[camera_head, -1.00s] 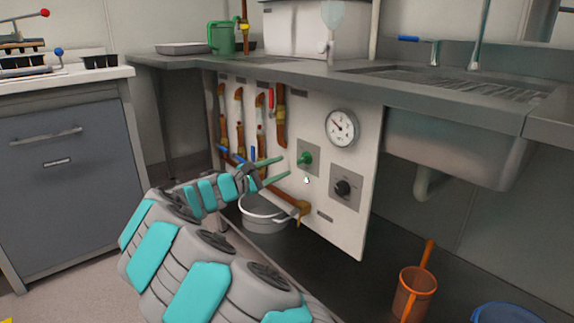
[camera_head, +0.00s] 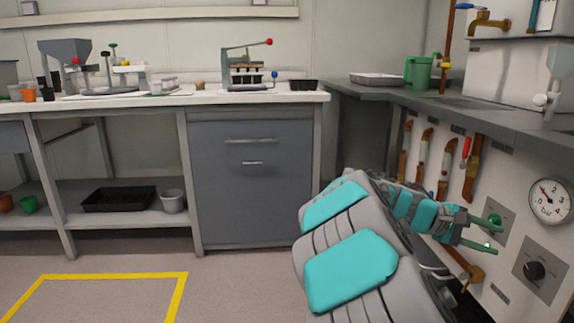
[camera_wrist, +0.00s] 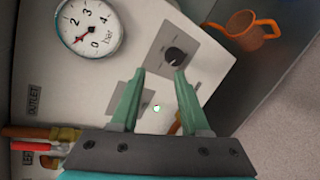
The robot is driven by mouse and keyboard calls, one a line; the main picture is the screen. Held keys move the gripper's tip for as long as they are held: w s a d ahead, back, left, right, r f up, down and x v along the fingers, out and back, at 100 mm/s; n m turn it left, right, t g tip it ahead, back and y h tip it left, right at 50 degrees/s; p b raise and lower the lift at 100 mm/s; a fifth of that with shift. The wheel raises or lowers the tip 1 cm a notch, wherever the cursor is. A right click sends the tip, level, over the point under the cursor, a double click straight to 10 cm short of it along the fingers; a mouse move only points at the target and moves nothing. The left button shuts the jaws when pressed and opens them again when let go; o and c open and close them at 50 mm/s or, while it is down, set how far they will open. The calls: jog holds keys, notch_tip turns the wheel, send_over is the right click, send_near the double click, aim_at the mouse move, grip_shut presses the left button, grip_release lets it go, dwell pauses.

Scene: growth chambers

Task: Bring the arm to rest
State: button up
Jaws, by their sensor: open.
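My gripper (camera_head: 488,234) is on my grey and turquoise arm, stretched out towards the white panel at the right of the head view. Its two green fingers are apart with nothing seen between them. In the wrist view the fingers (camera_wrist: 158,80) point at the panel (camera_wrist: 105,70), near a black knob (camera_wrist: 174,57) on a grey plate. The black knob also shows in the head view (camera_head: 534,271), below and right of the fingers. A pressure gauge (camera_head: 551,199) sits above it; it also shows in the wrist view (camera_wrist: 88,28). Contact with the panel cannot be told.
Copper pipes with a red handle (camera_head: 466,152) run along the panel under the grey counter (camera_head: 440,100). A grey cabinet (camera_head: 243,190) and white bench (camera_head: 150,104) stand left. Floor inside the yellow marking (camera_head: 95,300) is clear.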

jog(key=s+a+f+m+y+p, duration=0.1)
jog(key=s+a+y, duration=0.3)
jog(key=s+a, duration=0.5)
jog(key=s+a+f+m+y+p, duration=0.1)
jog(key=s+a+f+y+p, duration=0.2)
jog(key=s+a, duration=0.7)
jog(key=s+a+f+m+y+p, duration=0.2)
jog(key=s+a+f+y+p, duration=0.1)
jog(key=s+a+y, duration=0.4)
jog(key=s+a, duration=0.3)
jog(key=s, duration=0.1)
jog(key=shift+s+f, duration=0.25)
jog(key=shift+s, duration=0.05)
